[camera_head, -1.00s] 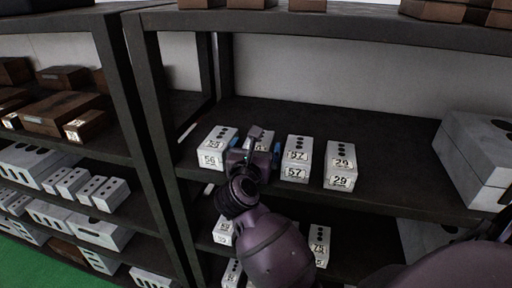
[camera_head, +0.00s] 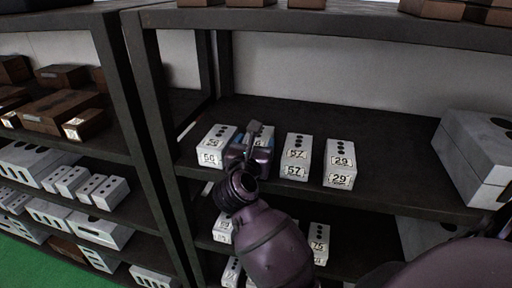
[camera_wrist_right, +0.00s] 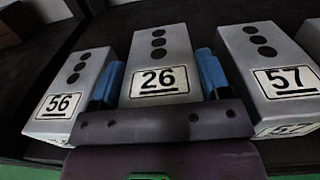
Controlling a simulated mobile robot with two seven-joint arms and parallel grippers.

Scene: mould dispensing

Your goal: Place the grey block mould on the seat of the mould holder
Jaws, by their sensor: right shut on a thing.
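The grey block mould labelled 26 (camera_wrist_right: 158,58) sits upright on the shelf, with dark holes along its top. In the head view it (camera_head: 266,136) is partly hidden by my right gripper (camera_head: 254,142). In the wrist view the blue fingers of the right gripper (camera_wrist_right: 159,82) are shut on it, one along each side. My left gripper is not in view. The mould holder and its seat are not seen in either view.
Block 56 (camera_wrist_right: 75,85) stands close on the left and block 57 (camera_head: 297,153) on the right, with block 29 (camera_head: 340,160) beyond. A large grey mould (camera_head: 475,150) lies at the shelf's right end. A shelf board (camera_head: 300,17) runs above. The shelf behind the blocks is clear.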

